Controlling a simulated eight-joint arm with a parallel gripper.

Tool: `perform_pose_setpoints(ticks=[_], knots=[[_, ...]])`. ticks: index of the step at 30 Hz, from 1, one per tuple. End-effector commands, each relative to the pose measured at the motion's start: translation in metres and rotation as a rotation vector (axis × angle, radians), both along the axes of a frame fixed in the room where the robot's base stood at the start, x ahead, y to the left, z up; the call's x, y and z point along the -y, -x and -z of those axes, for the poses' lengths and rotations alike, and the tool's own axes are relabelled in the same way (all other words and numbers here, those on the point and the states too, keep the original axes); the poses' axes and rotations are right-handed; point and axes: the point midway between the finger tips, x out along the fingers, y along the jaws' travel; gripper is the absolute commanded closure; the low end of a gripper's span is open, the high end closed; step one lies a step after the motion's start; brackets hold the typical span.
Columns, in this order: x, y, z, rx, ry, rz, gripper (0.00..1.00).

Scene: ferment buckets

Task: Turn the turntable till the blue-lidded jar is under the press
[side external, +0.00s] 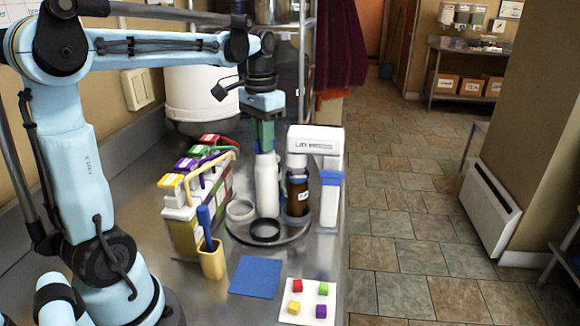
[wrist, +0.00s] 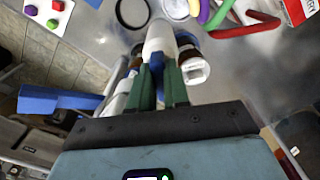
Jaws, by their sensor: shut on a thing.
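The round metal turntable (side external: 240,233) stands on the steel counter. My gripper (side external: 265,150) points down with green fingers shut on a white bottle-shaped post (side external: 267,188), also in the wrist view (wrist: 160,38). A brown jar (side external: 297,192) with a white label stands right of the post, below the head of the white press (side external: 315,137). A black ring (side external: 265,230) and a white ring (side external: 240,209) are on the turntable.
In front lie a blue mat (side external: 255,277) and a white card (side external: 296,311) with coloured cubes. A white bucket (side external: 200,95) stands behind.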

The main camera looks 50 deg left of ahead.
Motion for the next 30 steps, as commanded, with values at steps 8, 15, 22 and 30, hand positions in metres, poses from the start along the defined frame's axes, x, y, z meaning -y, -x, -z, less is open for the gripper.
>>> perform_pose_setpoints(ticks=[8,15,22,30], knots=[[-0.001,-0.0004,-0.0008,0.002,-0.001,0.08,1.0],[-0.0011,-0.0005,-0.0008,0.002,-0.001,0.114,1.0],[-0.0011,-0.0006,-0.0008,0.002,-0.001,0.121,1.0],[-0.0011,-0.0006,-0.0008,0.002,-0.001,0.121,0.83]])
